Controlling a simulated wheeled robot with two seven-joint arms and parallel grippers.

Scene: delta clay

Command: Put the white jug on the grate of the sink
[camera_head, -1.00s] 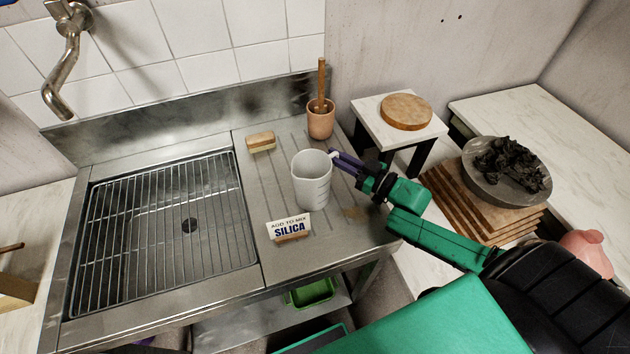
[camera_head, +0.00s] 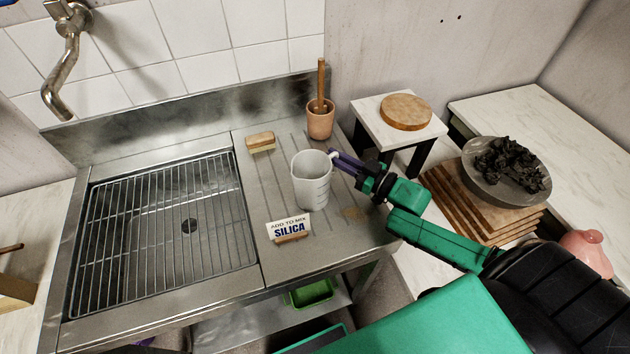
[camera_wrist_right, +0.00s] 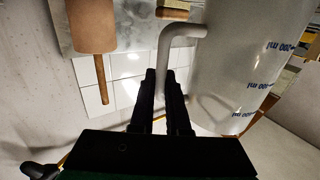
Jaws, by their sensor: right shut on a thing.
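The white jug (camera_head: 312,182) stands upright on the drainboard (camera_head: 262,192), right of the sink. Its handle side faces right, toward my right gripper. My right gripper (camera_head: 336,157) is shut on the jug's handle. In the right wrist view the fingers (camera_wrist_right: 163,92) close around the lower part of the handle, with the jug body (camera_wrist_right: 235,65) at right. The grate (camera_head: 165,225) lies over the sink basin at left and is bare. My left gripper is not in view.
On the drainboard, a "SILICA" sign (camera_head: 289,229) stands in front left of the jug. A brush (camera_head: 260,142) and a terracotta pot with a wooden stick (camera_head: 320,120) are behind it. A tap (camera_head: 66,65) hangs above the sink's back left.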

